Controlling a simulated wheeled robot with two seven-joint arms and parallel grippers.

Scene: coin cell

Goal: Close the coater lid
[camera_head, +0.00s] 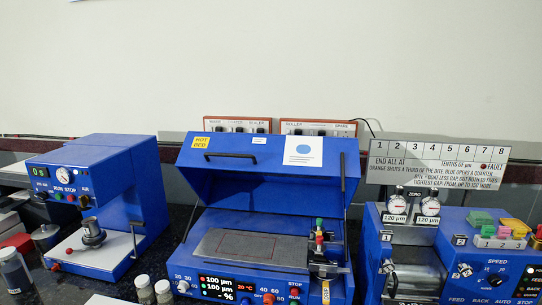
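The coater (262,279) stands in the middle of the head view, a blue machine with a lit front panel. Its blue lid (262,190) is open, raised and tilted back on a strut at each side. A dark handle (230,158) sits on the lid's upper left, near a yellow label. Under the lid lies a grey flat bed (250,245). A small fixture with green and red parts (319,237) stands at the bed's right end. Neither of my grippers is in view.
A blue press-like machine (105,195) stands to the left, and a blue roller machine with two dials (425,265) to the right. Small jars (146,289) stand at the front left of the coater. Switch boxes (238,125) and a white sign (438,163) stand behind.

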